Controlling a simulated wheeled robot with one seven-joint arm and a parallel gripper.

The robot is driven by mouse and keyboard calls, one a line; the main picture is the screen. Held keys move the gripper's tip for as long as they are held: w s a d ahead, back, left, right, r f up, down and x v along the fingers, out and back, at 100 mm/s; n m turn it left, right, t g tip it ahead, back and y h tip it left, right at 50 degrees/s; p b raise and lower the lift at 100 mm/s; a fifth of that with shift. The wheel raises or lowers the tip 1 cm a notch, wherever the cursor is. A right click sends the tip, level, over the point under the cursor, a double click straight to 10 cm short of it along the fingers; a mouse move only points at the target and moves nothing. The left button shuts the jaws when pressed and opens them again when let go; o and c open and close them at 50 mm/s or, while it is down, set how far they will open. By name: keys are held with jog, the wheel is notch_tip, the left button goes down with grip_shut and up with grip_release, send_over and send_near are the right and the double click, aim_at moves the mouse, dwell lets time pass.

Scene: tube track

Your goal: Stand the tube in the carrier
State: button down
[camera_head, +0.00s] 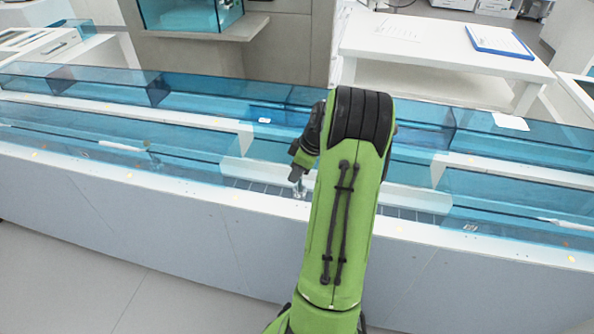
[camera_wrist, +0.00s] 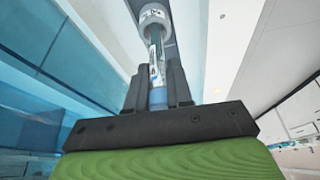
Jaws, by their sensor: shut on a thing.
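My gripper (camera_wrist: 157,88) is shut on the tube (camera_wrist: 157,62), a slim clear tube with a label and a blue cap at the gripper end. Beyond the tube's far end, in line with it, is a white round carrier (camera_wrist: 155,18). I cannot tell whether the tube's end is inside the carrier or just above it. In the head view my gripper (camera_head: 298,172) points down over the open gap in the track's near lane, left of my green arm. The tube and carrier are too small there to tell apart.
The long track (camera_head: 90,184) with blue see-through covers runs across the view. Its white ledge (camera_wrist: 108,42) runs close by the gripper. A white table (camera_head: 440,45) with a blue clipboard (camera_head: 499,41) stands behind it.

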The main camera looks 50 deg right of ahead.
jog(key=c, duration=0.9)
grip_release()
jog(key=shift+c, duration=0.2)
jog(key=p+v, duration=0.6)
jog(key=v, duration=0.9)
jog(key=shift+r, duration=0.35)
jog(key=shift+s, duration=0.1)
